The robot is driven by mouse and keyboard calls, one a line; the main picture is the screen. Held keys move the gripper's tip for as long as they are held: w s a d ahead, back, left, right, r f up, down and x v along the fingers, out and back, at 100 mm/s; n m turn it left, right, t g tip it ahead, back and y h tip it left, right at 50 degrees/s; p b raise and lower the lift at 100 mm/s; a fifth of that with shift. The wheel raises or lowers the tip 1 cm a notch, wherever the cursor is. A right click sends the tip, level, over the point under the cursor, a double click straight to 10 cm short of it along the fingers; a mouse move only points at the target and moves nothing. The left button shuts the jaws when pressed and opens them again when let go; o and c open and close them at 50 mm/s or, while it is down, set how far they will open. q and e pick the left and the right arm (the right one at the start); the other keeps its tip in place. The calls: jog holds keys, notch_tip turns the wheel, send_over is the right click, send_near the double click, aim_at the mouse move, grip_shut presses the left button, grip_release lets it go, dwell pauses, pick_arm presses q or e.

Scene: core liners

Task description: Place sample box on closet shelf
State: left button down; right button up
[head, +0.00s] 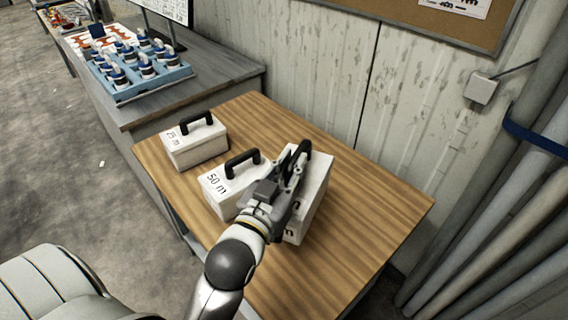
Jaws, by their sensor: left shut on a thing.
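Three white sample boxes with black top handles stand on the wooden table (375,225). The box marked 25 m (197,150) is at the back left. The box marked 50 m (222,187) stands in the middle. A third, taller box (318,185) is to its right, with its label mostly hidden by my arm. My left gripper (299,160) is over the third box's top and shut on its black handle. Whether that box touches the table is hard to tell. My right gripper and the closet shelf are out of view.
A grey bench (200,82) behind left holds a blue tray (150,90) of several white-and-blue items and a monitor (165,12). A corrugated wall (330,60) closes the back. Pipes (500,220) stand at right. The table's right part is clear.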

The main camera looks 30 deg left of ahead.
pick_arm(q)
jog(key=w+f, duration=0.1)
jog(key=w, duration=0.1)
jog(key=w+a, duration=0.1)
jog(key=w, duration=0.1)
jog(key=w+a+f+p, duration=0.1)
jog(key=w, duration=0.1)
jog(key=shift+w+a+f, duration=0.1)
jog(key=shift+w+f, duration=0.25)
jog(key=shift+w, duration=0.05)
jog(key=w+f, duration=0.2)
jog(key=w+a+f, duration=0.1)
jog(key=w+f, duration=0.1)
jog(key=f, duration=0.1)
jog(key=shift+w+a, duration=0.2)
jog(key=shift+w, duration=0.05)
jog(key=f, duration=0.2)
jog(key=w+f+p, duration=0.1)
jog(key=f, duration=0.1)
jog(key=shift+a+f, duration=0.15)
jog(key=shift+f, duration=0.1)
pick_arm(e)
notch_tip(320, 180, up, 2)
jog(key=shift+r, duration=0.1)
